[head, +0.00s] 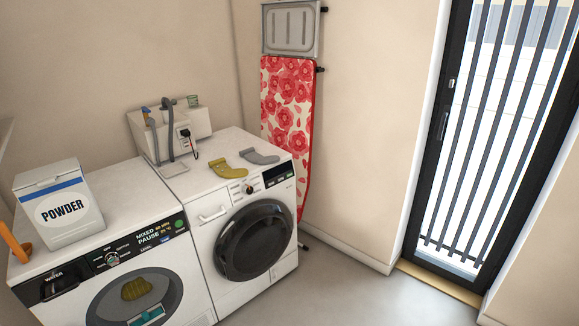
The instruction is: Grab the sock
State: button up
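Two socks lie flat on top of the right-hand white machine (213,186) in the head view. My gripper is not in view.
A powder box (60,206) stands on the left machine. Hoses and a plug (184,133) rise behind the machines. A floral ironing board (289,115) leans on the wall. Grey floor (345,295) is clear in front, and a barred glass door (490,130) is at right.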

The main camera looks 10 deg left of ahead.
aim_at(220, 165)
jog(key=z, duration=0.65)
jog(key=i, duration=2.9)
jog(key=u, duration=2.35)
jog(key=i, duration=1.05)
